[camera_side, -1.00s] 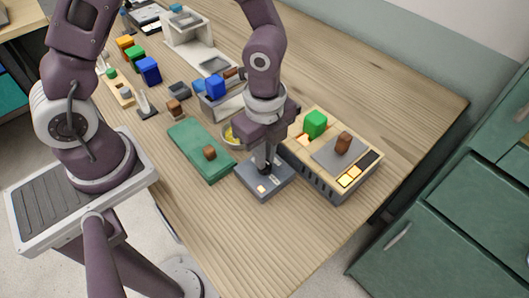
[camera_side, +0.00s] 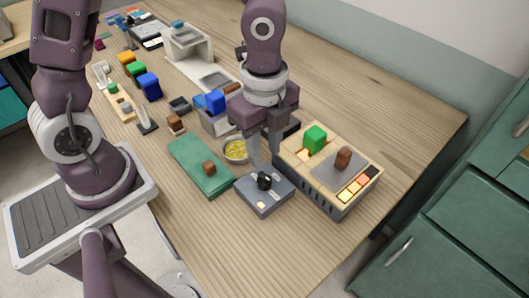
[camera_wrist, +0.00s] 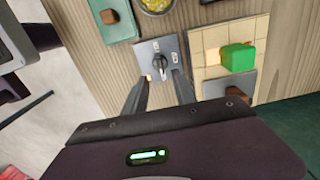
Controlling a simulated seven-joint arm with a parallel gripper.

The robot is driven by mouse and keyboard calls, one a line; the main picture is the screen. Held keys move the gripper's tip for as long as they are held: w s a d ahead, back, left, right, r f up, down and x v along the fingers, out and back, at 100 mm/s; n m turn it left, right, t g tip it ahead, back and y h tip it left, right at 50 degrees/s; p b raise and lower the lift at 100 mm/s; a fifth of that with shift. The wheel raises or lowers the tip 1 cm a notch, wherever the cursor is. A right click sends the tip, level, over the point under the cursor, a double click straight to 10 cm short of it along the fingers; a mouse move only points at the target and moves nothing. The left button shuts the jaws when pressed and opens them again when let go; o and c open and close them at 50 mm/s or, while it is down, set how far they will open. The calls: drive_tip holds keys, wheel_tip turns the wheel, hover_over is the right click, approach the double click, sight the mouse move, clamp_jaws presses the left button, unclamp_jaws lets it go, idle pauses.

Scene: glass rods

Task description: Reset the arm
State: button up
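My gripper (camera_side: 264,165) hangs above the grey control box, its fingers apart with nothing between them. In the wrist view its two fingers (camera_wrist: 161,76) stand on either side of the box's lower part. The grey control box (camera_side: 265,199) has a black knob (camera_side: 264,181) on top, clear of the fingers, and a small lit button. The knob also shows in the wrist view (camera_wrist: 159,60). To the right is a tan heater-like station (camera_side: 290,160) with a green block (camera_side: 315,138) on a glowing tile, a brown block (camera_side: 343,158) on a grey plate, and a lit indicator strip (camera_side: 356,186).
A green pad (camera_side: 200,167) with a brown cube lies left of the control box. A bowl of yellow bits (camera_side: 236,150) and a grey bin with a blue block (camera_side: 215,102) stand behind. Several coloured blocks sit at the back left. The table's right side is clear.

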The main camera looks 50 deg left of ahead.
drive_tip(key=s+a+r+n+t, duration=0.2)
drive_tip(key=s+a+r+n, duration=0.3)
drive_tip(key=n, duration=0.4)
drive_tip(key=s+a+r+n+t, duration=0.3)
drive_tip(key=s+a+r+n, duration=0.2)
drive_tip(key=s+r+n, duration=0.2)
wheel_tip(320, 180, up, 3)
drive_tip(key=shift+a+r+n+t, duration=0.15)
drive_tip(key=shift+n+t, duration=0.15)
drive_tip(key=shift+n, duration=0.8)
